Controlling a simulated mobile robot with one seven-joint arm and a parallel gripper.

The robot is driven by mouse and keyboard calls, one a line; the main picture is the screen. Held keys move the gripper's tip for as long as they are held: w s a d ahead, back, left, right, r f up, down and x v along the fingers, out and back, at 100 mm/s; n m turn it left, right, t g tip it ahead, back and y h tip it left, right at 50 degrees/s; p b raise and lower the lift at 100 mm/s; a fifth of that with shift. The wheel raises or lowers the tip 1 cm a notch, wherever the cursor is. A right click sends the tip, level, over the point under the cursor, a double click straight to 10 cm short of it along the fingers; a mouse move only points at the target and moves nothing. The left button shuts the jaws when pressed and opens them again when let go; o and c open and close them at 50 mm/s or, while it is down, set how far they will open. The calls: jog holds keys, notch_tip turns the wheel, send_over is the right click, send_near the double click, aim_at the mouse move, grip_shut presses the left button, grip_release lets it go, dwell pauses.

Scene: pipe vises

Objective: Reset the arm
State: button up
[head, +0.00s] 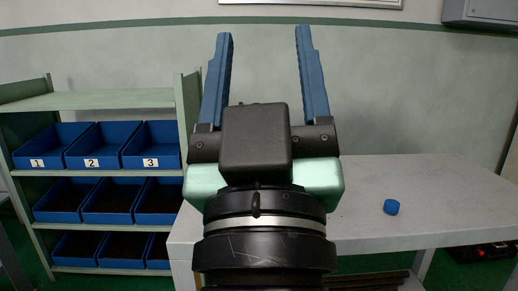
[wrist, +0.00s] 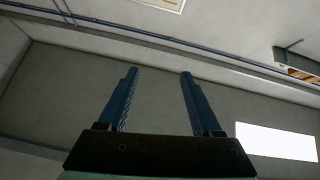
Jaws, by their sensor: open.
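My gripper (head: 265,40) stands upright in the middle of the head view, with two blue fingers spread apart and nothing between them. It also shows in the wrist view (wrist: 158,76), open and empty, with only the wall and ceiling area beyond it. My raised arm hides part of the table behind it in the head view.
A grey table (head: 440,200) stands behind and to the right, with a small blue cylindrical cap (head: 391,207) on it. A green shelf (head: 110,100) with several blue bins, the top ones numbered 1 to 3, stands at the left. The air around my gripper is clear.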

jog(key=s+r+m+t+p, duration=0.1)
jog(key=s+r+p, duration=0.2)
jog(key=r+p, duration=3.5)
notch_tip(320, 180, up, 4)
jog(key=shift+s+a+t, duration=0.15)
jog(key=shift+a+t, duration=0.1)
jog(key=shift+t, duration=0.05)
jog(key=shift+f, duration=0.15)
